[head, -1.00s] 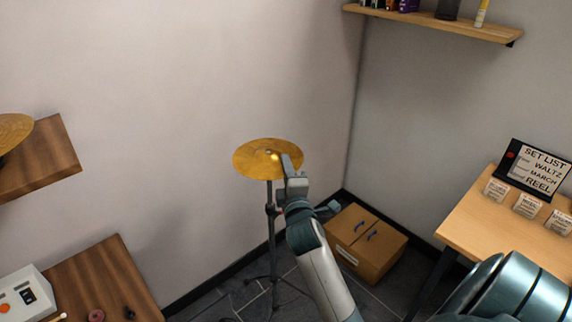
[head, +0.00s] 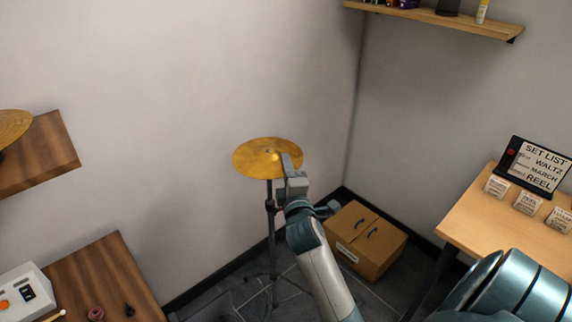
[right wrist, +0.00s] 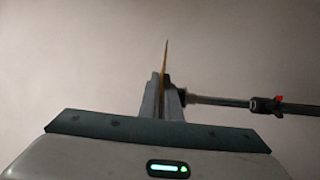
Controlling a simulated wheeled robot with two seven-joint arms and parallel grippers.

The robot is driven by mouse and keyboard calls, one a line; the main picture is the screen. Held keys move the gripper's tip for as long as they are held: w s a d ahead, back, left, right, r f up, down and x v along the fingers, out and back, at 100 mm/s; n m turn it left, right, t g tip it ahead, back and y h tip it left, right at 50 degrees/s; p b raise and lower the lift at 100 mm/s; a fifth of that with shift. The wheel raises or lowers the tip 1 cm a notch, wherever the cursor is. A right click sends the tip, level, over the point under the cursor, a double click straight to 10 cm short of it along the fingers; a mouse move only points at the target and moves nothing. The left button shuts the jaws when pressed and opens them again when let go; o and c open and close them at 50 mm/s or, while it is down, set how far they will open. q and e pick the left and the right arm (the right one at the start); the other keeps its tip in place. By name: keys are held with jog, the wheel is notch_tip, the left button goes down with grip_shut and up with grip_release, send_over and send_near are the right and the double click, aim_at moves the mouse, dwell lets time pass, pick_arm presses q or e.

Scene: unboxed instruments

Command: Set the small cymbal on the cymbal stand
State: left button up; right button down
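The small cymbal (head: 255,160), a thin golden disc, is above the top of the cymbal stand (head: 271,220) in the head view. My right gripper (head: 291,165) is at its right edge. In the right wrist view the cymbal (right wrist: 166,60) shows edge-on between the close-set fingers of my right gripper (right wrist: 163,90), which look shut on it. The stand's pole (right wrist: 230,102) runs up to the cymbal from the right there. The fingers hide the meeting point, so I cannot tell whether the cymbal is seated. My left gripper is not in view.
Another golden cymbal (head: 12,126) is on a wooden wall shelf (head: 50,155) at left. A brown box (head: 365,245) stands on the floor right of the stand. A wooden table (head: 485,220) with a set-list sign (head: 535,168) is at right. Walls are close behind the stand.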

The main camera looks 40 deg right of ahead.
jog(key=shift+f+b, duration=0.3)
jog(key=shift+f, duration=0.25)
jog(key=shift+s+d+f, duration=0.1)
jog(key=shift+f, duration=0.2)
